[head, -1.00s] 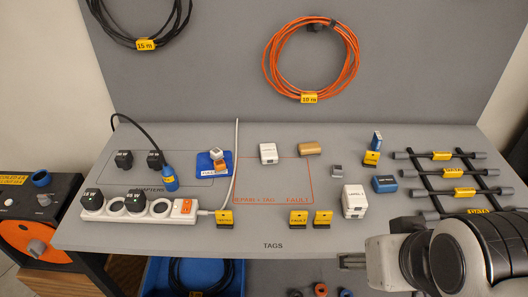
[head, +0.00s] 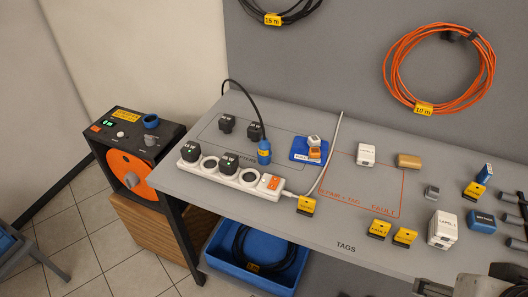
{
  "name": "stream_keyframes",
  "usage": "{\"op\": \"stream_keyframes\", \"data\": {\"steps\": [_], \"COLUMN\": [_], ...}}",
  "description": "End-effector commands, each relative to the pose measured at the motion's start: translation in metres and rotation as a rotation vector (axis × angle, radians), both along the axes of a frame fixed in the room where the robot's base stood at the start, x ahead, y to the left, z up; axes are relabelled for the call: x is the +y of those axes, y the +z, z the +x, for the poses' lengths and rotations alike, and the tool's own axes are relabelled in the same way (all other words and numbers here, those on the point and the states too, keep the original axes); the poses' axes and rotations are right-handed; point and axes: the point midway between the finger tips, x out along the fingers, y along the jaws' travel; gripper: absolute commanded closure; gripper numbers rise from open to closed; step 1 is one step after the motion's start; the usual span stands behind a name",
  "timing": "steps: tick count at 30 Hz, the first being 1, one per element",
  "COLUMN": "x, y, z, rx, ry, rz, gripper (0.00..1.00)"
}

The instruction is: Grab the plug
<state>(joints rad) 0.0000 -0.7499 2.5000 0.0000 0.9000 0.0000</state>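A blue plug (head: 264,151) with a yellow band stands on the grey table, just behind the white power strip (head: 253,185). Its black cable arches up from its top and back to the left. Black adapters sit nearby: two on the table (head: 227,123) (head: 254,131) and two in the power strip (head: 190,151) (head: 230,162). The task does not say which plug is meant. My gripper (head: 432,287) shows only partly at the bottom right edge, far to the right of the blue plug. Its fingers are cut off, so its opening cannot be judged.
A blue mat (head: 298,154) with small items lies right of the blue plug. A white cable (head: 329,155) crosses the table. White boxes (head: 366,154) (head: 441,230) and yellow tags (head: 379,229) stand farther right. An orange reel unit (head: 131,180) stands left of the table.

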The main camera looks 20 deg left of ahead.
Motion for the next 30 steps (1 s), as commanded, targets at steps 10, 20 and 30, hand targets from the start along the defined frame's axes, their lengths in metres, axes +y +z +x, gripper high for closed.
{"op": "stream_keyframes", "data": {"steps": [10,20,30], "x": [0.0,0.0,-0.0004], "y": [0.0,0.0,0.0014], "z": [0.0,0.0,0.0063], "rx": [0.0,0.0,-0.007], "ry": [0.0,0.0,0.003], "rz": [0.0,0.0,-0.006], "gripper": [0.45,0.66,0.66]}}
